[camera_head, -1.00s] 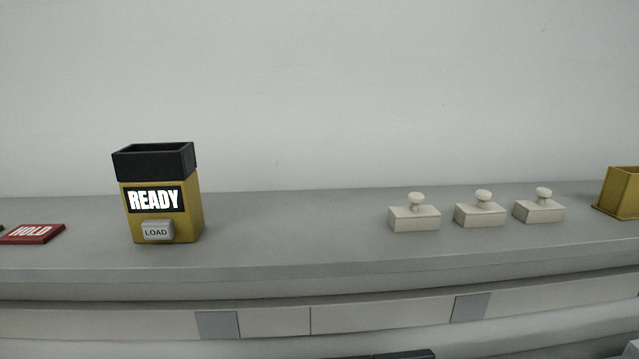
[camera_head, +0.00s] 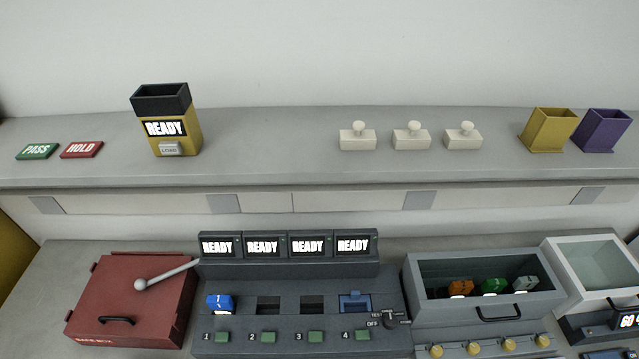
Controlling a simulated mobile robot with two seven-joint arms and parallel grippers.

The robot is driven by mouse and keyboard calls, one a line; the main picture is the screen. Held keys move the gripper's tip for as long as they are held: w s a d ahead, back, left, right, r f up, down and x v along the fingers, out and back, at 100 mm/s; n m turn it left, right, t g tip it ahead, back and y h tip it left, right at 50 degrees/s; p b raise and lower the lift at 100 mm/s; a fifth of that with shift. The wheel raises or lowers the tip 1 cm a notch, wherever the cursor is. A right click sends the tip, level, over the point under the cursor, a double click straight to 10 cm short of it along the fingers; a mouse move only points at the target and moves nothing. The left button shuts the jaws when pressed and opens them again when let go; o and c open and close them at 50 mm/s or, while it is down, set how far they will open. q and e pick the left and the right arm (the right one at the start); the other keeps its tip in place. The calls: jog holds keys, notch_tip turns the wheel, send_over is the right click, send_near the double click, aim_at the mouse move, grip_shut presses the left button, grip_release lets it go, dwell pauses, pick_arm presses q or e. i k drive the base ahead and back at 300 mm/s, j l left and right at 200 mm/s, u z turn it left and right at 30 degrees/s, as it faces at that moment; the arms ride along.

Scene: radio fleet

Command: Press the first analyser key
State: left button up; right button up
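A dark grey four-bay unit (camera_head: 290,268), which looks like the analyser, stands on the lower counter. Its several screens all read READY. A blue block (camera_head: 219,303) sits in bay 1. Bays 2 and 3 look empty, and bay 4 has a blue part (camera_head: 355,301) in it. A TEST/OFF switch (camera_head: 391,314) is at the unit's right. Neither gripper is in view.
A red box (camera_head: 130,290) with a lever stands left of the unit. A grey bin (camera_head: 485,270) with orange, green and grey blocks stands right. The upper shelf holds a yellow LOAD unit (camera_head: 185,133), PASS and HOLD plates, white knobbed blocks, and yellow and purple holders.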

aim_at(221, 337)
jog(key=u, duration=0.85)
jog(key=l+u, duration=0.15)
